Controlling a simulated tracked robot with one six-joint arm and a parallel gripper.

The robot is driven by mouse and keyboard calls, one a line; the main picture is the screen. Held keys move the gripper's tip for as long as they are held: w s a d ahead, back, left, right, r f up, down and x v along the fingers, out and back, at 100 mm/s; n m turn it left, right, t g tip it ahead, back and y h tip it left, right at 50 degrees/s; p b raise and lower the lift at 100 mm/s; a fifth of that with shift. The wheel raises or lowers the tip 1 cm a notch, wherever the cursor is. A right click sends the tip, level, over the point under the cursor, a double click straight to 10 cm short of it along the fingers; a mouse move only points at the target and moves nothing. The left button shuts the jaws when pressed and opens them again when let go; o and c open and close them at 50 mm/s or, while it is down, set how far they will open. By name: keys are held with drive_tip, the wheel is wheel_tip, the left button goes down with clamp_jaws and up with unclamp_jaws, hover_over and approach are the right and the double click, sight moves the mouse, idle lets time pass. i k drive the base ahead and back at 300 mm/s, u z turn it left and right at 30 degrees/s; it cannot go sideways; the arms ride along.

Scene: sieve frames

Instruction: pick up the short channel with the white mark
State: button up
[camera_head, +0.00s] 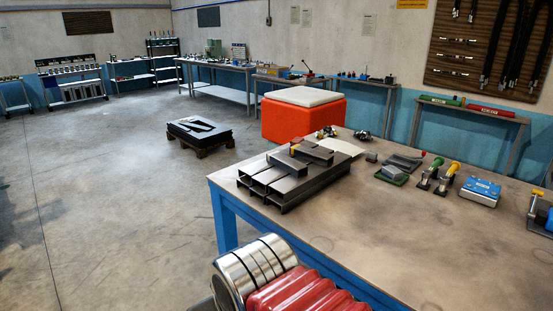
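A pile of dark grey metal channels (262,180) lies on the near left corner of the workbench. Longer channels lie side by side at the bottom, with their open ends toward me. Two shorter pieces lie on top: one short channel (287,161) at the left and another (313,151) behind it to the right. I cannot make out a white mark on any of them at this size. My gripper is not in view.
The workbench (400,240) has blue legs and a clear front. A silver banded cylinder (240,272) and a red ribbed body (300,293) fill the bottom. Floor at left is open.

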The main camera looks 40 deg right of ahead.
sight(289, 165)
drive_tip(key=i, duration=1.05)
drive_tip(key=z, duration=0.3)
